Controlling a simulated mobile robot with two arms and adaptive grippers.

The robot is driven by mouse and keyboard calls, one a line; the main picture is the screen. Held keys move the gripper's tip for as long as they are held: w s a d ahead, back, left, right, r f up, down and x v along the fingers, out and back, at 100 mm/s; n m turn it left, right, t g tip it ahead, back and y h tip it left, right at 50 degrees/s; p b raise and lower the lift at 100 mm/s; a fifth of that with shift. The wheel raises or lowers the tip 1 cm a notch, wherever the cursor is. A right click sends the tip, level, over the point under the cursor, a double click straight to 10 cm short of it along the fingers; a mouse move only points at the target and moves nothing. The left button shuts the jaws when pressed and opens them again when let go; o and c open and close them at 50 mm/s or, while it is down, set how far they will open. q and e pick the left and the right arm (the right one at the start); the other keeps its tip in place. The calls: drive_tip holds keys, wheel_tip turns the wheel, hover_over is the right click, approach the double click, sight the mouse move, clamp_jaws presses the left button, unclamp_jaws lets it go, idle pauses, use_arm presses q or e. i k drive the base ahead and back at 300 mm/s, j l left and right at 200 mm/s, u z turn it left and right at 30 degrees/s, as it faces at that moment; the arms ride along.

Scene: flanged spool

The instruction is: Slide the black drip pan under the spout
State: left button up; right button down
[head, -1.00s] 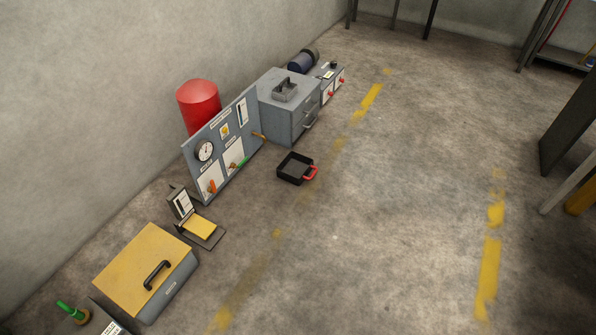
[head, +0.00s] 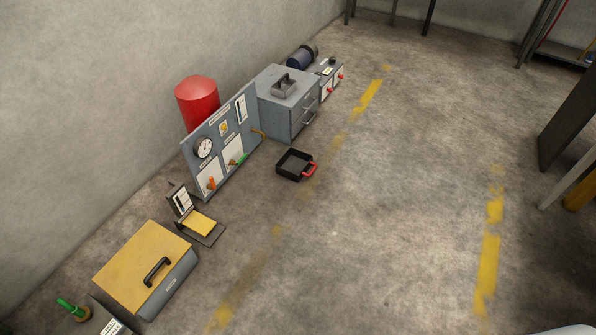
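The black drip pan (head: 288,175) sits on the concrete floor in the head view, a square open pan with a red handle (head: 310,170) on its right side. The spout (head: 259,134) is a small brass-coloured pipe sticking out from the right end of the grey gauge panel (head: 222,135). The pan lies in front and to the right of the spout, apart from it. Neither of my grippers is in view.
A grey cabinet (head: 302,118) with handles stands behind the pan. A red tank (head: 198,103) is behind the panel. A yellow-topped box (head: 137,265) and a small yellow pedal (head: 197,222) are at lower left. The floor right of the pan is clear.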

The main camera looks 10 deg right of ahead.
sight(294, 164)
drive_tip(key=i+l+u, duration=0.1)
drive_tip(key=u, duration=0.25)
drive_tip(key=i+l+u, duration=0.1)
drive_tip(key=u, duration=0.25)
drive_tip(key=i+l+u, duration=0.1)
drive_tip(key=u, duration=0.25)
drive_tip(key=i+l+u, duration=0.15)
drive_tip(key=l, duration=0.3)
drive_tip(key=i+l+u, duration=0.15)
drive_tip(key=l, duration=0.35)
drive_tip(key=i+l+u, duration=0.15)
drive_tip(key=l, duration=0.35)
drive_tip(key=i+l+u, duration=0.15)
drive_tip(key=l, duration=0.35)
drive_tip(key=l+u, duration=0.15)
drive_tip(key=l, duration=0.4)
